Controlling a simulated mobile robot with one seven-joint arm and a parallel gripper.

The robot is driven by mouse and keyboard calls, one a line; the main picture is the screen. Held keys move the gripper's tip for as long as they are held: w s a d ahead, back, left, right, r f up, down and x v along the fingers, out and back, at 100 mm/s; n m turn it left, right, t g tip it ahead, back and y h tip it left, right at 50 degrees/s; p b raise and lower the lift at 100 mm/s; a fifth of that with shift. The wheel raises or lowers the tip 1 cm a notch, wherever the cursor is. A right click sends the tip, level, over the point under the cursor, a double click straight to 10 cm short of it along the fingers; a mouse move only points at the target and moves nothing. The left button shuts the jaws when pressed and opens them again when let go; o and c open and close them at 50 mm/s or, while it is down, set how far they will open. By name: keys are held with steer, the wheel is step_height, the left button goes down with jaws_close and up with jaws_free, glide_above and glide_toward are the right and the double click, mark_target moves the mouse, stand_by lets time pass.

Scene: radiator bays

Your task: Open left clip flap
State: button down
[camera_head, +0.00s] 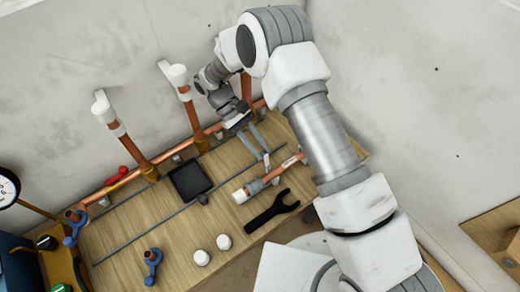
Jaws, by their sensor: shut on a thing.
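My gripper (265,152) reaches down over the right part of the wooden bench. Its long grey fingers end at a short copper pipe piece (276,174) with a white end and grey fittings. They look shut on that piece, though the contact is small and partly hidden. Small grey clips sit along the long copper pipe (125,182) by the wall. The left clip (104,201) is near the pipe's left end, well away from my gripper. It is too small to tell its flap's position.
White-capped copper risers (107,112) stand at the wall. A black square block (189,180), a black open-ended tool (272,210), white caps (202,257) and a blue fitting (152,262) lie on the bench (165,230). A gauge (8,188) stands at far left.

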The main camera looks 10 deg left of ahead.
mark_target(266, 160)
stand_by(0.4)
steer(key=c, duration=0.7)
jaws_free()
steer(key=shift+s+d+r+t+y+p, duration=0.2)
steer(key=shift+d+r+t+y+p, duration=0.3)
steer(key=shift+p, duration=0.75)
steer(key=shift+s+d+r+t+y+p, duration=0.1)
steer(key=shift+s+d+t+y+p, duration=0.3)
steer(key=shift+y+p, duration=0.25)
steer(key=shift+s+d+r+t+y+p, duration=0.15)
steer(key=shift+s+t+y+p, duration=0.1)
steer(key=shift+t+y+p, duration=0.4)
steer(key=shift+s+d+f+m+t+y, duration=0.2)
steer(key=shift+m+t+y, duration=0.1)
steer(key=shift+y, duration=0.1)
steer(key=t+y+b, duration=0.1)
steer(key=b, duration=0.1)
steer(key=s+d+y+b, duration=0.1)
steer(key=b, duration=0.1)
steer(key=shift+d+f+t, duration=0.15)
steer(key=shift+f+t, duration=0.15)
steer(key=shift+t, duration=0.05)
steer(key=shift+y, duration=0.3)
steer(key=r, duration=0.6)
steer(key=s+a+r+p, duration=0.1)
steer(key=r, duration=0.4)
steer(key=s+a+r+p, duration=0.1)
steer(key=r, duration=0.5)
steer(key=shift+s+r, duration=0.2)
steer(key=shift+r, duration=0.1)
